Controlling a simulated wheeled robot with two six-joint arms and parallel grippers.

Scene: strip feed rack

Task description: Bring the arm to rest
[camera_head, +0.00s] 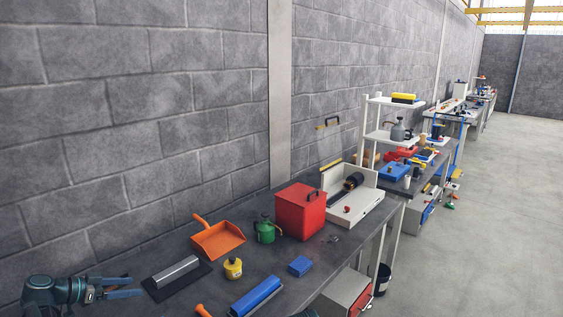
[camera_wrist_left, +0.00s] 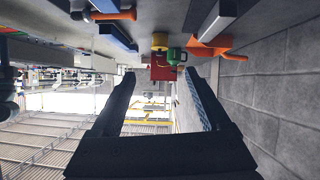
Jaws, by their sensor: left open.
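My left gripper (camera_head: 137,287) is at the lower left of the head view, held level over the near left end of the dark bench (camera_head: 222,282). Its two fingers are apart with nothing between them. Just beyond the fingertips in the head view lies a grey bar on a dark plate (camera_head: 175,273). In the left wrist view the fingers (camera_wrist_left: 159,80) also stand wide apart and empty. That view is upside down.
A block wall (camera_head: 140,130) runs along the back. Open floor (camera_head: 500,220) lies right.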

